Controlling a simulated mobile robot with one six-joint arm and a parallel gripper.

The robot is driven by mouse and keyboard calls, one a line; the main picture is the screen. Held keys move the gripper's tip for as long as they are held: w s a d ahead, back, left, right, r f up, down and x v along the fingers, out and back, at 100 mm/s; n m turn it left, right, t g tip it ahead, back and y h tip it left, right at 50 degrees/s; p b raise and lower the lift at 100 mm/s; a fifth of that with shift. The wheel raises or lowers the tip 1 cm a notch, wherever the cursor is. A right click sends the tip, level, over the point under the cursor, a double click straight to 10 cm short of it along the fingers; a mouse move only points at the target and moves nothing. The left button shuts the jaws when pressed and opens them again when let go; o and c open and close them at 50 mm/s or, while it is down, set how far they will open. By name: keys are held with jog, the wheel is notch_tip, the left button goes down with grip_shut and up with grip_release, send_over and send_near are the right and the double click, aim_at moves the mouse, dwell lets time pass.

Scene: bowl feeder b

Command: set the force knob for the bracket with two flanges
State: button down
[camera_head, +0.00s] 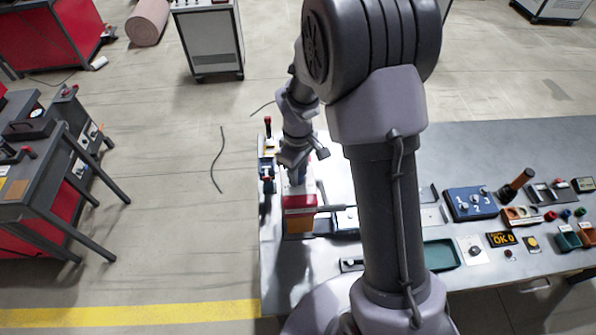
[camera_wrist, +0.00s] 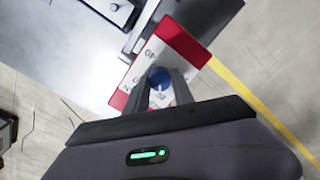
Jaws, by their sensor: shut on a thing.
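The force knob (camera_wrist: 159,77) is a blue round knob on a white panel with red ends (camera_wrist: 135,92). Partly covered dark lettering shows on the panel. In the wrist view, the two fingers of my gripper (camera_wrist: 162,88) are closed around the knob, one on each side. In the head view, the red and white unit (camera_head: 299,202) is at the left end of the bench, and my gripper (camera_head: 296,180) is down at it. The knob is hidden there. I cannot make out the bracket with two flanges in either view.
A lever with a red top (camera_head: 267,124) stands beside my wrist at the bench's left edge. My arm hides the bench's middle.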

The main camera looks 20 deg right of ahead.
jog(key=shift+w+n, duration=0.1)
jog(key=shift+n, duration=0.4)
jog(key=c, duration=1.1)
grip_release()
notch_tip(320, 180, up, 18)
jog(key=shift+f+p, duration=0.25)
jog(key=shift+p, duration=0.95)
